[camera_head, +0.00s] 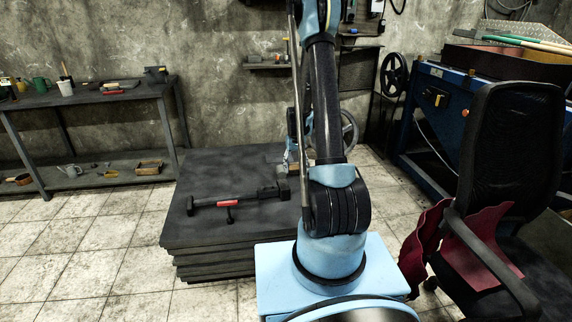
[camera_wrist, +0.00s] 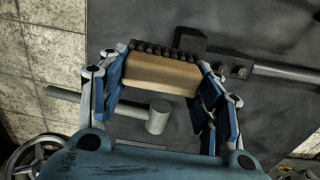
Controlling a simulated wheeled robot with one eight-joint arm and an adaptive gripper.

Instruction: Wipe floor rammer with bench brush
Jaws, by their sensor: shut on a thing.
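My gripper (camera_wrist: 160,85) is shut on the bench brush, a pale wooden block (camera_wrist: 160,73) with dark bristles along its far edge. The floor rammer (camera_head: 245,198) lies on a dark stack of slabs (camera_head: 225,165). It is dark, with a red part on its handle and a blocky head at its right end. In the wrist view the rammer's head and shaft (camera_wrist: 285,73) show just beyond the brush, up and to the right. I cannot tell whether the bristles touch it. In the head view my arm partly hides the gripper, just behind the rammer's head.
A light grey rod with a cylindrical end (camera_wrist: 158,117) shows below the brush in the wrist view. A workbench (camera_head: 90,95) with cups and tools stands at the left. An office chair (camera_head: 510,150) and a blue machine (camera_head: 435,100) stand at the right. Tiled floor at front left is clear.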

